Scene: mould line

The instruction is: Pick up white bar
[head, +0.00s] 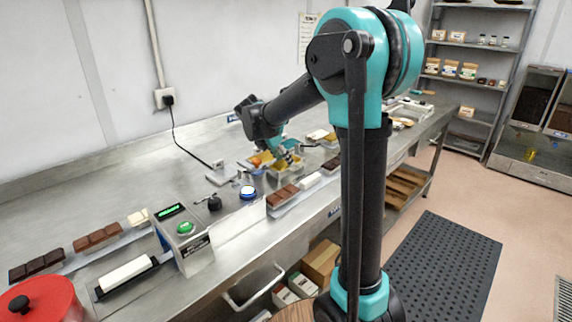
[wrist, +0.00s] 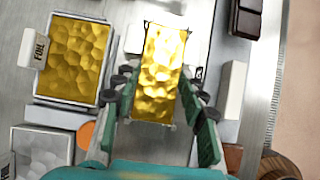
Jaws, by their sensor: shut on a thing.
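A white bar (head: 127,273) lies on a black-edged holder at the front left of the bench. Another white bar (head: 310,180) lies in the row right of the blue button; a white bar (wrist: 233,90) also shows right of my gripper in the wrist view. My gripper (wrist: 163,85) is shut on a gold foil-covered piece (wrist: 160,75), which lies between its two fingers. No white surface shows on this piece. In the head view my gripper (head: 287,150) is small and partly hidden among the foil trays.
A gold foil tray (wrist: 75,55) and a silver one (wrist: 42,150) lie left of my gripper. Brown bars (wrist: 246,18) lie at the right. A green-button box (head: 185,238), a blue button (head: 248,193) and a red pot (head: 42,300) stand along the bench.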

